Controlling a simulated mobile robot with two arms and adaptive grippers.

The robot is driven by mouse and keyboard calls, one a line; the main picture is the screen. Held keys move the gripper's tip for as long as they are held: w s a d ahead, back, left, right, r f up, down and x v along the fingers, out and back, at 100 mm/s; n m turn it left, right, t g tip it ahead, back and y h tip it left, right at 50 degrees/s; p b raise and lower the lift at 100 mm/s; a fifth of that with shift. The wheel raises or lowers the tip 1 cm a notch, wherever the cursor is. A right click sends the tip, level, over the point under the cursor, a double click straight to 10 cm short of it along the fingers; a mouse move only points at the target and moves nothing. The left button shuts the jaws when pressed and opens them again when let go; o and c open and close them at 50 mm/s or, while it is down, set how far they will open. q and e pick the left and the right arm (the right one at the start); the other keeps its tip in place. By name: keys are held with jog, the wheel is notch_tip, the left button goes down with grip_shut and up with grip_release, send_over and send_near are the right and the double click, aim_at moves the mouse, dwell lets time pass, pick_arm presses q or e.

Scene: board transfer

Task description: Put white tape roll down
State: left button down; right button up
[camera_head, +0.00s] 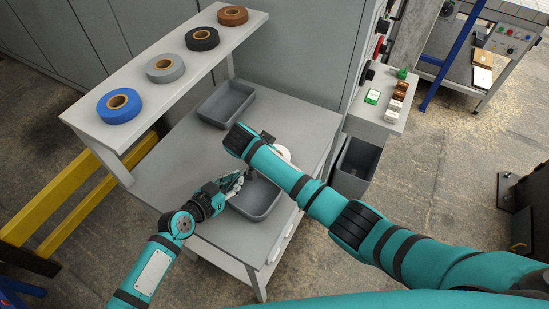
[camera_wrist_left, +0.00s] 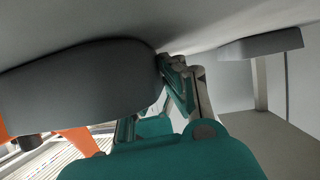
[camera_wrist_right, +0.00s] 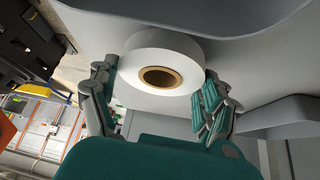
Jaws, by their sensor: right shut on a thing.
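The white tape roll (camera_wrist_right: 158,62) has a brown core and sits between the fingers of my right gripper (camera_wrist_right: 158,95), which is shut on it. In the head view only part of the white roll (camera_head: 283,153) shows beside my right arm, which hides most of that gripper. My left gripper (camera_head: 236,184) is at the left edge of the near grey tray (camera_head: 262,212). In the left wrist view a grey rounded surface (camera_wrist_left: 75,85) covers part of its fingers, so its opening is unclear.
A far grey tray (camera_head: 226,104) stands on the grey table (camera_head: 180,165). The raised shelf (camera_head: 130,100) holds blue (camera_head: 119,106), grey (camera_head: 165,68), black (camera_head: 202,38) and brown (camera_head: 233,15) tape rolls. A dark bin (camera_head: 355,167) stands right of the table.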

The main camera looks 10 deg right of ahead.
notch_tip(320, 180, up, 9)
jog(key=shift+f, duration=0.15)
dwell(0.4)
pick_arm(q)
jog(key=c, duration=1.4)
grip_release()
jog(key=shift+s+a, duration=0.1)
